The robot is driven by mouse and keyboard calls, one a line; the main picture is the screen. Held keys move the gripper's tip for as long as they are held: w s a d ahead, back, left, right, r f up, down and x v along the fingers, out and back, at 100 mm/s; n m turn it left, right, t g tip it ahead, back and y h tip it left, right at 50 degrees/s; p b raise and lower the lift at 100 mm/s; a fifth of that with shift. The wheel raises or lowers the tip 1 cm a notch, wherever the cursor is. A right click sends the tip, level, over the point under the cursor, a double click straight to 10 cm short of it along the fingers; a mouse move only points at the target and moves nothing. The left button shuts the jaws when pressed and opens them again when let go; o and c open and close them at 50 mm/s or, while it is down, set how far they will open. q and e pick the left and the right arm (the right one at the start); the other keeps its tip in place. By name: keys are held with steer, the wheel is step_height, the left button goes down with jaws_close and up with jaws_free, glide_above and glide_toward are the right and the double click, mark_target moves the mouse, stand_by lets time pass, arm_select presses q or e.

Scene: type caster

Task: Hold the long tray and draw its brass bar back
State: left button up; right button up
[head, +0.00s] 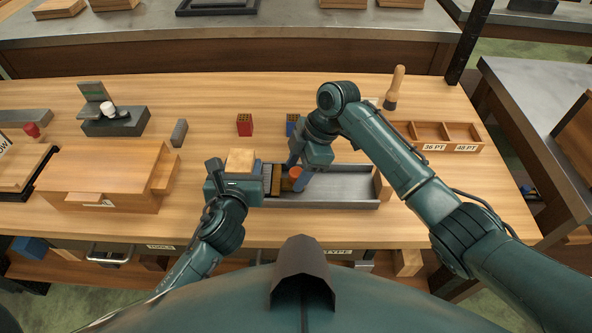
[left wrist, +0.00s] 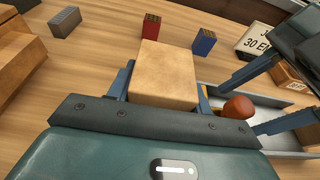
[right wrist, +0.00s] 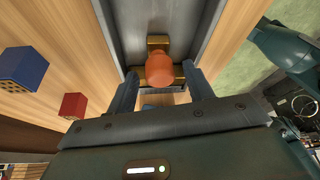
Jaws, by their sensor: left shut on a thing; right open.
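The long grey tray (head: 345,187) lies on the wooden bench. Its brass bar (head: 277,180) crosses it near the left end and carries an orange-red knob (head: 295,172). My left gripper (head: 240,168) is shut on a pale wooden block (left wrist: 165,75) at the tray's left end; the head view cannot show how the two join. My right gripper (right wrist: 163,78) is open over the tray, pointing down, its fingers on either side of the knob, which also shows in the right wrist view (right wrist: 160,68). I cannot tell whether the fingers touch it.
A red block (head: 244,125) and a blue block (head: 292,124) stand behind the tray. A labelled wooden compartment box (head: 435,133) is at the right and a wooden cabinet (head: 105,170) at the left. The tray's right part is empty.

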steer(key=shift+a+f, duration=0.2)
steer(key=shift+f, duration=0.25)
